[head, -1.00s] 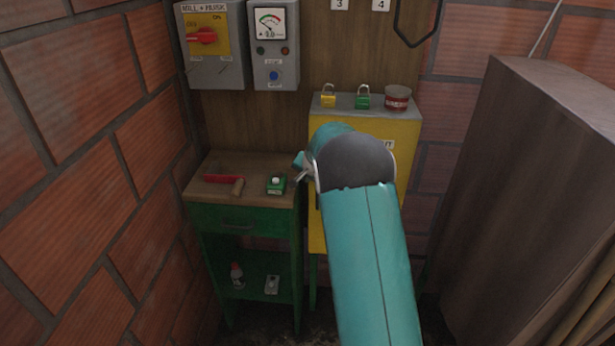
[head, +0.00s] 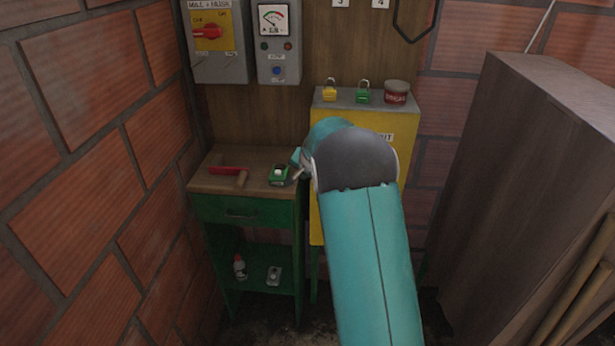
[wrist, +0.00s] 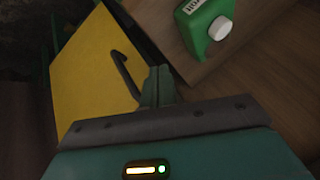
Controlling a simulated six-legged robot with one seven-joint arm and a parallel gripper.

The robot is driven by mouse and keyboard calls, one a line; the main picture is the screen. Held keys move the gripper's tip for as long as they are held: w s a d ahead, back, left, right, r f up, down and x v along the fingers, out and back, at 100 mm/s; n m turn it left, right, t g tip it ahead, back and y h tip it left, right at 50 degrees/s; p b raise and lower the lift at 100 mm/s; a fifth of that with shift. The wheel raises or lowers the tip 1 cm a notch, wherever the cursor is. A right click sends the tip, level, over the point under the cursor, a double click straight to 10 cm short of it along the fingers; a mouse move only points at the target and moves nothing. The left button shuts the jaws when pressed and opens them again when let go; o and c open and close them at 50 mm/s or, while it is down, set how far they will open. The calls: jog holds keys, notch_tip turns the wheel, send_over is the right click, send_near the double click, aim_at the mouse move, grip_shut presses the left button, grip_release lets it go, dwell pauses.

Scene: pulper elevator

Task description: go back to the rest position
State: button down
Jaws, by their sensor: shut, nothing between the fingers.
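My gripper (head: 300,168) shows in the head view at the end of my teal arm, beside the right edge of the green bench's wooden top (head: 215,180). In the wrist view my gripper (wrist: 158,75) has its fingers together, with nothing between them. The green box with a white cap (head: 279,175) stands on the bench top just left of my gripper. It also shows in the wrist view (wrist: 203,30), apart from the fingers. My arm hides much of the yellow cabinet (head: 340,110).
A red-headed hammer (head: 232,171) lies on the bench. A yellow padlock (head: 329,91), a green padlock (head: 363,93) and a red tin (head: 396,92) stand on the cabinet. Switch boxes (head: 217,40) hang behind. Brick wall (head: 90,130) bounds the left, a large brown box (head: 530,170) the right.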

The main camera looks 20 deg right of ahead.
jog(key=s+a+r, duration=0.1)
jog(key=a+r, duration=0.3)
jog(key=r, duration=0.2)
jog(key=shift+s+a+r, duration=0.2)
jog(key=shift+s+r, duration=0.05)
jog(key=shift+s, duration=0.05)
jog(key=s+a+r+n+y, duration=0.1)
jog(key=s+a+r+n, duration=0.2)
jog(key=s, duration=0.4)
jog(key=s+a+r, duration=0.3)
jog(key=s+r, duration=0.2)
jog(key=s, duration=0.1)
jog(key=s+a+r+n+y, duration=0.1)
jog(key=s+a+r+n, duration=0.2)
jog(key=s, duration=0.4)
jog(key=s+a+n+g, duration=0.1)
jog(key=s+n, duration=0.1)
jog(key=s, duration=0.9)
jog(key=s+a+f+n+h, duration=0.1)
jog(key=s+a+n, duration=0.1)
jog(key=s, duration=0.9)
jog(key=shift+s+a+g, duration=0.25)
jog(key=shift+a+g, duration=0.05)
jog(key=shift+g, duration=0.1)
